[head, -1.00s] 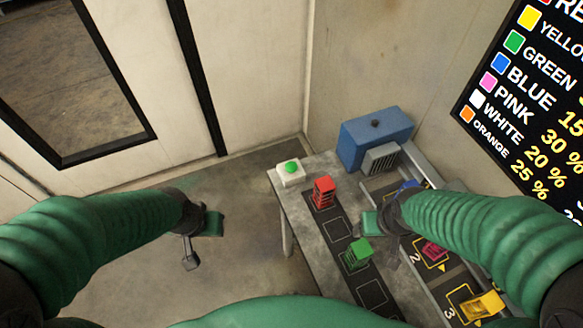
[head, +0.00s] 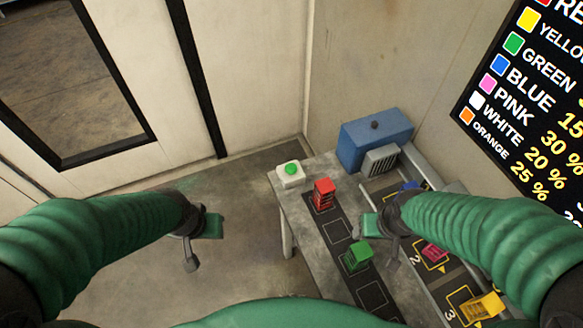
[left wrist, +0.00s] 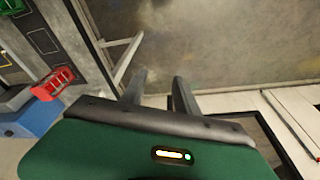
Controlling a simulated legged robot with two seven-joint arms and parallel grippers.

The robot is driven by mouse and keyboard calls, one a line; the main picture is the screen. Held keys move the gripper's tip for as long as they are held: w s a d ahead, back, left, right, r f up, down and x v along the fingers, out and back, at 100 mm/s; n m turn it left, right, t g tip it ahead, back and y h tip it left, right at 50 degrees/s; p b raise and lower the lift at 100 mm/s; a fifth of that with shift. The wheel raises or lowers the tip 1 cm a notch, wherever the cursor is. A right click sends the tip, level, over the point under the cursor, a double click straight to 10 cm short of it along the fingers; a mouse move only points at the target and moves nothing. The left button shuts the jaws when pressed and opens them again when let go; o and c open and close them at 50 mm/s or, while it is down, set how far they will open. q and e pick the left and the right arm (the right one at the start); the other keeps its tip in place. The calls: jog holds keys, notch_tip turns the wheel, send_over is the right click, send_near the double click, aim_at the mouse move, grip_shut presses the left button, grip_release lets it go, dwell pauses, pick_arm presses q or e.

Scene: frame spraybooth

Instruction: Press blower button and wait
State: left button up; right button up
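The button is a green dome (head: 292,169) on a white box (head: 290,178) at the far left corner of the grey table. The blower, a blue box with a grey grille (head: 376,138), stands at the table's back. My left gripper (head: 191,262) hangs over the floor, left of the table and apart from the button. In the left wrist view its two fingers (left wrist: 158,92) stand apart with nothing between them. My right gripper (head: 393,255) is over the table, right of the green frame and away from the button; its finger gap cannot be made out.
A red frame (head: 323,194) and a green frame (head: 357,255) stand on dark marked squares. A pink frame (head: 434,252) and a yellow frame (head: 482,306) are on numbered squares at right. A colour chart (head: 535,95) hangs on the wall. Floor left of the table is clear.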

pick_arm(q)
grip_shut()
dwell(1.5)
